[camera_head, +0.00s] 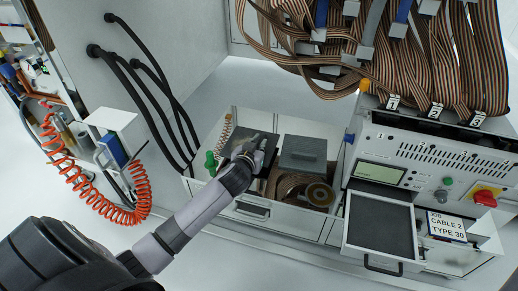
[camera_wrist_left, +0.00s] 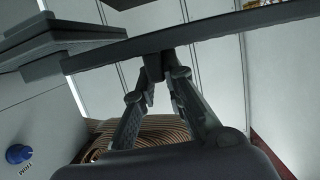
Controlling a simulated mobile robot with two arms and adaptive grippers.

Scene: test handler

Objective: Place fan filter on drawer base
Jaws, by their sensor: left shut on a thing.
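My left gripper (camera_head: 254,152) reaches into the open white bin of the cabinet and is shut on the fan filter (camera_head: 233,142), a flat dark grey plate. In the left wrist view the fingers (camera_wrist_left: 158,78) pinch a small tab on the face of the fan filter (camera_wrist_left: 205,32), which spans the top of the picture; part of it is cut off there. The drawer base (camera_head: 380,228), a dark flat floor in a pulled-out white drawer, is empty, at the right of the head view, well apart from the filter. My right gripper is not in view.
An orange coiled hose (camera_head: 122,212) hangs left.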

